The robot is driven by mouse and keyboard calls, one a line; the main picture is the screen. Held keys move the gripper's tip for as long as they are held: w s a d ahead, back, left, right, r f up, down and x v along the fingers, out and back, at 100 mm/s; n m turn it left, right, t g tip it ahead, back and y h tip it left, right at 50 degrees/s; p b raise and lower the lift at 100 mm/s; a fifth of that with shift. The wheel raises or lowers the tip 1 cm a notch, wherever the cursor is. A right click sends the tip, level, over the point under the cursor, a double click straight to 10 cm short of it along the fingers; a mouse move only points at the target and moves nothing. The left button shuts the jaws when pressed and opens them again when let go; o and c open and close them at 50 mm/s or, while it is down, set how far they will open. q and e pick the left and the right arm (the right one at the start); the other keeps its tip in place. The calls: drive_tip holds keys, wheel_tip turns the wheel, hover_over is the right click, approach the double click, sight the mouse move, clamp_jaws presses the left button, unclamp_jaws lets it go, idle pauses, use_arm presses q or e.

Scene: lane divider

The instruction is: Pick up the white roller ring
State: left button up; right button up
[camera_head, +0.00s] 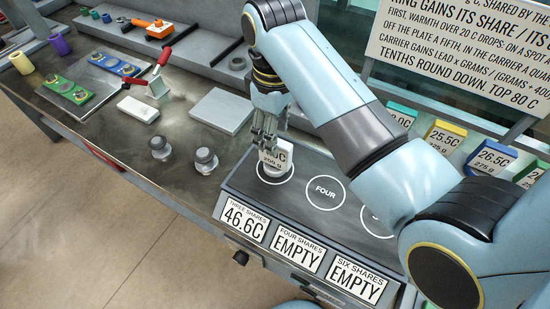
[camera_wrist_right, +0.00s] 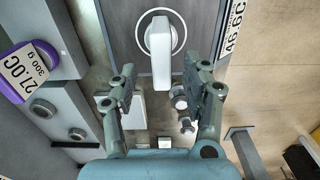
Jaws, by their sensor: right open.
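The white roller ring (camera_head: 277,168), a white piece with a label reading "200 g" in part, stands in the left circle of the dark station plate (camera_head: 300,208). In the right wrist view the white ring (camera_wrist_right: 161,52) shows as a pale upright block inside a white circle. My right gripper (camera_head: 265,140) is just above and behind it in the head view and partly hides its top. In the right wrist view the fingers (camera_wrist_right: 159,80) are spread, with the white ring ahead between them; I see no grip on it. My left gripper is not in view.
Two grey knob-like weights (camera_head: 206,160) stand left of the station. A white plate (camera_head: 222,111), a white block (camera_head: 138,109) and a red-handled tool (camera_head: 158,84) lie on the bench. Labelled coloured pieces (camera_head: 445,137) stand at the right. The station's left display (camera_head: 244,219) reads 46.6C.

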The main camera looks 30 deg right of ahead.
sight(282, 162)
wheel_tip(282, 162, down, 4)
drive_tip(key=shift+s+r+p, duration=0.15)
drive_tip(key=shift+p, duration=0.35)
drive_tip(key=shift+f, duration=0.6)
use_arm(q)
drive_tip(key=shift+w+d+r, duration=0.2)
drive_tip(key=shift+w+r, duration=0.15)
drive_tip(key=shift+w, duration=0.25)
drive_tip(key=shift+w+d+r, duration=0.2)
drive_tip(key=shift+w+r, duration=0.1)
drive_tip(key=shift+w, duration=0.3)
use_arm(e)
drive_tip(key=c, duration=0.4)
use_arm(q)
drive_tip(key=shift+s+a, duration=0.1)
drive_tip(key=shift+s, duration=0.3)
use_arm(e)
clamp_jaws()
